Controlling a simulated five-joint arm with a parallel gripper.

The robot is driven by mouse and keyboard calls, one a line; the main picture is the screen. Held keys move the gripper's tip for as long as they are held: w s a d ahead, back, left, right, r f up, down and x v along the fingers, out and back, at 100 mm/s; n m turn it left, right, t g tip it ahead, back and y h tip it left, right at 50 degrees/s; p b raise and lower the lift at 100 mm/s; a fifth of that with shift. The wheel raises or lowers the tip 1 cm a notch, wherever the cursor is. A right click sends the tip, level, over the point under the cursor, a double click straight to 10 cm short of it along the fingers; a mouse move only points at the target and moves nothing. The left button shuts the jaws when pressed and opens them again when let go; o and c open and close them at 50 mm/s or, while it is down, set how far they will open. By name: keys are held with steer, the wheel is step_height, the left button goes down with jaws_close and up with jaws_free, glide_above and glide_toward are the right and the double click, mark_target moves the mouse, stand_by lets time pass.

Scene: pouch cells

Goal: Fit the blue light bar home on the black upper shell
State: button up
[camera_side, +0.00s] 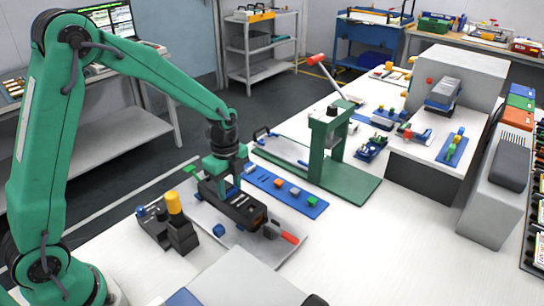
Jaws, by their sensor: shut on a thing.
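The black upper shell (243,210) lies in a fixture on a pale grey plate (204,217), left of the picture's middle. My gripper (222,184) points down over the shell's far left end, close above or at its top face. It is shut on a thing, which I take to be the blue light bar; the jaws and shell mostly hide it. I cannot tell whether the bar touches the shell or how it is seated.
A red-handled clamp (280,233) and a blue block (219,230) are beside the shell. A black stand with a yellow knob (174,203) is left. Behind are a blue strip with coloured blocks (312,201) and a tall green press (325,150).

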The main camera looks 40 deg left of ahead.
mark_target(229, 190)
steer(key=shift+r, duration=0.45)
steer(key=shift+s, duration=0.1)
stand_by(0.9)
steer(key=shift+f, duration=0.45)
stand_by(1.1)
steer(key=shift+r, duration=0.45)
steer(key=shift+f, duration=0.4)
stand_by(0.9)
steer(key=o, duration=1)
steer(key=shift+r, duration=0.1)
steer(key=shift+r, duration=3.8)
